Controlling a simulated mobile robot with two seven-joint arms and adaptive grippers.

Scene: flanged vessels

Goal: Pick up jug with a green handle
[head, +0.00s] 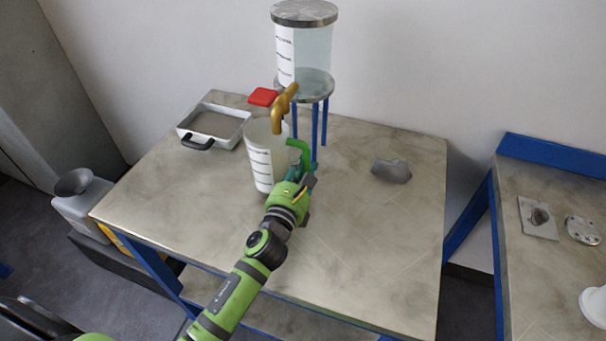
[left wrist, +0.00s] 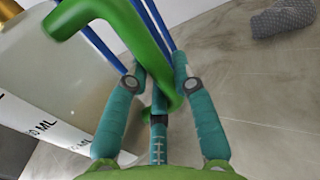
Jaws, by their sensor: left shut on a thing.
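The jug (head: 261,163) is a translucent white vessel with volume marks and a green handle (head: 302,150). It stands upright on the table, below the brass tap (head: 283,108) of a clear tank (head: 312,52). My left gripper (head: 301,174) is at the jug's right side, on the handle. In the left wrist view the jug's wall (left wrist: 55,75) fills the left side, and the green handle (left wrist: 152,45) runs down between the teal fingers (left wrist: 155,90), which are shut on it. My right gripper is not in view.
The tank stands on blue legs (head: 315,125) behind the jug. A white tray (head: 240,120) with a black handle is at the back left, and a red piece (head: 263,97) is by the tap. A grey lump (head: 391,171) lies at right. The table's front right (head: 370,250) is clear.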

